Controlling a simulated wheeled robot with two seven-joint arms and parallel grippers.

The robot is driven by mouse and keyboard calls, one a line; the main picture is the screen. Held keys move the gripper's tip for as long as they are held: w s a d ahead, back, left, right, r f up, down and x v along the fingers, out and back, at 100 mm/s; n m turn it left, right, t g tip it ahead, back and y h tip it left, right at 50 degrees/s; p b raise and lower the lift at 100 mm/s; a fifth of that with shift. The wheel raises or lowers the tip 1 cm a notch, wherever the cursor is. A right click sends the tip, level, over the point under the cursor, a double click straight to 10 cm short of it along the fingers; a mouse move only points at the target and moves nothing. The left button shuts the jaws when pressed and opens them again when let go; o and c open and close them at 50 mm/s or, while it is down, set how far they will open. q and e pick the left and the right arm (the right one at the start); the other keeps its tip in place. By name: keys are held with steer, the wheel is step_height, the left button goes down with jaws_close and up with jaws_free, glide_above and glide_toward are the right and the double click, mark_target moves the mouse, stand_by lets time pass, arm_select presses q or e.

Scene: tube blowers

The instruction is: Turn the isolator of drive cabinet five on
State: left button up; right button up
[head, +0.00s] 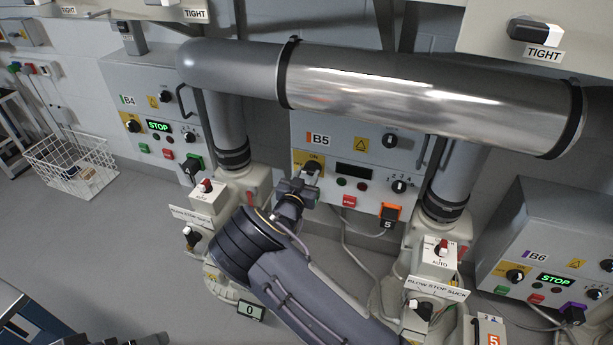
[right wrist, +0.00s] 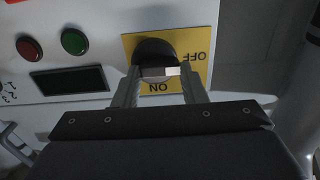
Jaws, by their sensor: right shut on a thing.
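Drive cabinet five is the grey box marked B5 (head: 320,138) at the middle of the head view. Its isolator is a black knob (right wrist: 155,50) on a yellow plate (right wrist: 190,82) marked ON and OFF, which appears upside down in the right wrist view. My right gripper (head: 309,176) is shut on this knob, one finger on each side. A white mark on the knob's grip lies on the side toward OFF. The cabinet's display (head: 354,172) is dark, and its red and green lamps look unlit. My left gripper is not clearly in view.
Cabinets B4 (head: 118,82) and B6 (head: 550,225) flank it, both with lit STOP displays. A large metal pipe (head: 400,85) crosses above B5. Blower units with small switch boxes (head: 437,254) stand in front at both sides. A wire basket (head: 70,165) stands at left.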

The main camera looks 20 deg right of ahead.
steer(key=shift+f+m+b, duration=0.15)
steer(key=shift+m+b, duration=0.35)
steer(key=shift+b, duration=0.25)
steer(key=m+b, duration=0.4)
steer(key=b, duration=0.1)
steer(key=m+b, duration=0.4)
steer(key=b, duration=0.1)
steer(key=m+b, duration=0.5)
steer(key=shift+s+d, duration=0.25)
steer(key=shift+d, duration=0.15)
steer(key=shift+m+b, duration=0.55)
steer(key=shift+m, duration=0.25)
steer(key=shift+r+m+b, duration=0.2)
steer(key=shift+m+b, duration=0.2)
steer(key=shift+m, duration=0.7)
steer(key=o, duration=1)
